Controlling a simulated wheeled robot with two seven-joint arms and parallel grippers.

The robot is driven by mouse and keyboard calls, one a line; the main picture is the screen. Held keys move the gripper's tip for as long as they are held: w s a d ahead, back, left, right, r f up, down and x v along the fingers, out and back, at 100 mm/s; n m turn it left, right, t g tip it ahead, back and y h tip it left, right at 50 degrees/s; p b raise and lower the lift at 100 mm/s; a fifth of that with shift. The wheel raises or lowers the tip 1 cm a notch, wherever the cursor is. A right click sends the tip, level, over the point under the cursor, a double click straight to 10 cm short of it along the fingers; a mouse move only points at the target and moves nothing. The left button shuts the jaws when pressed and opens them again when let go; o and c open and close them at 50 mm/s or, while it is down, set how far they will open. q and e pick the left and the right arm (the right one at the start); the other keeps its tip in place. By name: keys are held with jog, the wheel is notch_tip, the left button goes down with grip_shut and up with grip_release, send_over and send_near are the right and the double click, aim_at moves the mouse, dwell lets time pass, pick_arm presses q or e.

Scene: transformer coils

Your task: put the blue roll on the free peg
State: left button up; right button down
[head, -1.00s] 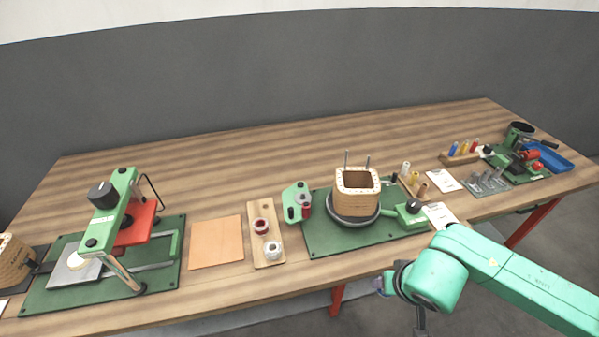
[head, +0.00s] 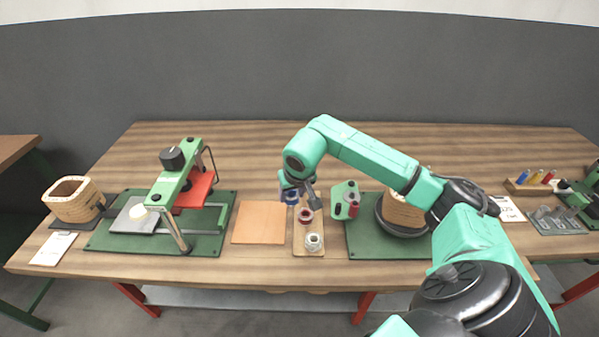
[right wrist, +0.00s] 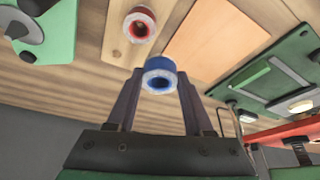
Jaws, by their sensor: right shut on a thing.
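My right gripper (head: 294,192) is shut on the blue roll (head: 291,199), over the back end of the wooden peg board (head: 299,247). In the right wrist view the blue roll (right wrist: 160,65) sits between the two fingertips (right wrist: 160,78), its pale open end facing the camera. The red roll (right wrist: 139,24) also shows in the right wrist view. My left gripper is not in view.
An orange sheet (head: 259,222) lies left of the board. Further left is a green-based press (head: 190,190).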

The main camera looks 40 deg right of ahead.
jog(key=w+d+r+m, duration=0.2)
jog(key=d, duration=0.7)
jog(key=shift+h, duration=0.4)
notch_tip(320, 180, down, 5)
jog(key=b, duration=0.4)
jog(key=shift+w, duration=0.1)
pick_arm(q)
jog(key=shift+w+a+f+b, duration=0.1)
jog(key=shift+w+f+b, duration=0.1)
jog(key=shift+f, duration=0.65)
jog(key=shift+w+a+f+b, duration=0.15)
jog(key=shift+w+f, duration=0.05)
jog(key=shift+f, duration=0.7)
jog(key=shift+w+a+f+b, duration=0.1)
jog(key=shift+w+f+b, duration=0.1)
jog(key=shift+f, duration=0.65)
pick_arm(e)
jog(key=shift+f, duration=0.5)
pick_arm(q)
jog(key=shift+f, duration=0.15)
pick_arm(e)
jog(key=shift+f, duration=0.35)
pick_arm(q)
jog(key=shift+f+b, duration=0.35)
jog(key=shift+b, duration=0.15)
pick_arm(e)
jog(key=shift+f, duration=0.5)
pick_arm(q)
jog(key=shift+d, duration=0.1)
